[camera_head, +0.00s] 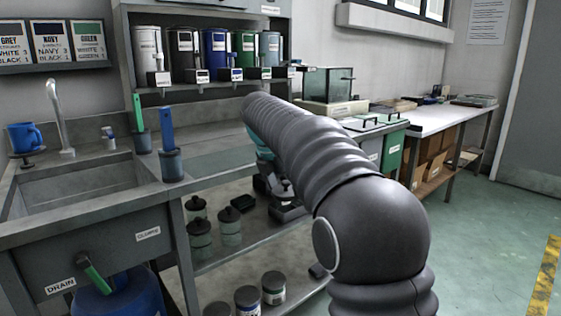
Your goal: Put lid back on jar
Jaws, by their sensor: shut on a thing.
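My arm reaches over the counter edge, and its teal wrist (262,150) points down in front of the lower shelf. My gripper (272,190), small and dark, is partly hidden by my arm. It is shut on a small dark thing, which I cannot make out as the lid. Glass jars with dark tops stand on the shelf to the left: a back one (195,209), a front one (200,242) and a right one (230,228). All three look covered. I cannot tell which jar the task means.
A small black tray-like object (243,203) lies on the shelf near the jars. A dark grey device (287,212) is beside my gripper. Labelled jars (273,288) stand on a lower level. The counter (215,160) overhangs the shelf. A sink (85,190) is at left.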

